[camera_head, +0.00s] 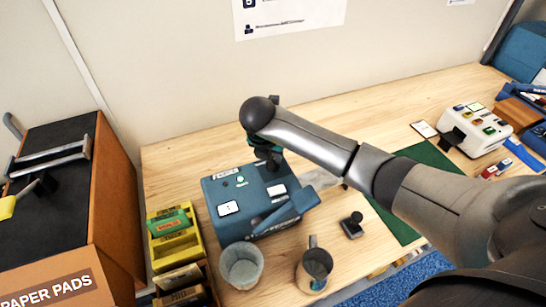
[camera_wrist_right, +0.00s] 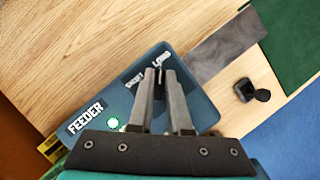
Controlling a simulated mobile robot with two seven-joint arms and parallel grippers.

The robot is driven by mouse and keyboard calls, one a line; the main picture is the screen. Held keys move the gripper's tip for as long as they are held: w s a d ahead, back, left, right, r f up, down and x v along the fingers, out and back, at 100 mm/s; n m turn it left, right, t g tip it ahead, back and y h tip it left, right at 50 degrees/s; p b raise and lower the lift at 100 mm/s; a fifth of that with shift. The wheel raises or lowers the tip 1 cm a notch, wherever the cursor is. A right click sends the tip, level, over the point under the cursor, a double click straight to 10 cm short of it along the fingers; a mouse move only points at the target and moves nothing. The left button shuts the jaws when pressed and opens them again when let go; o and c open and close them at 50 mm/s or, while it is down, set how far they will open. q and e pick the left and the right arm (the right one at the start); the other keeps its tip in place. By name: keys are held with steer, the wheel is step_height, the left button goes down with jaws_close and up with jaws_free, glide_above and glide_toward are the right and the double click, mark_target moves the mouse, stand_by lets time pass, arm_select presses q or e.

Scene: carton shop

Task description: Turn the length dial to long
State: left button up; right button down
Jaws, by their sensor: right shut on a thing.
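The blue feeder box (camera_head: 225,190) stands on the wooden table, left of centre in the head view. The right wrist view shows its top (camera_wrist_right: 90,100) with the words FEEDER, SHORT and LONG. My right gripper (camera_wrist_right: 160,76) points down at the box top, beside the SHORT and LONG labels. Its fingers are shut on the small dark length dial (camera_wrist_right: 161,72), which is mostly hidden between them. Which label the dial points to cannot be told. In the head view my right gripper (camera_head: 268,158) is at the box's back edge. My left gripper is not in view.
A grey cup (camera_head: 241,266) and a metal mug (camera_head: 315,265) stand in front of the box. A yellow rack (camera_head: 156,240) is to its left. A small black object (camera_head: 352,225) and a green mat (camera_head: 428,157) lie to the right. A white device (camera_head: 476,125) stands farther right.

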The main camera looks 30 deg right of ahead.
stand_by(0.6)
steer(key=c, duration=0.9)
jaws_free()
steer(key=shift+o, duration=0.2)
steer(key=p+v, duration=0.1)
steer(key=v, duration=1.4)
steer(key=shift+r+p, duration=0.2)
steer(key=shift+p, duration=0.15)
steer(key=shift+w+f, duration=0.1)
steer(key=shift+w, duration=0.05)
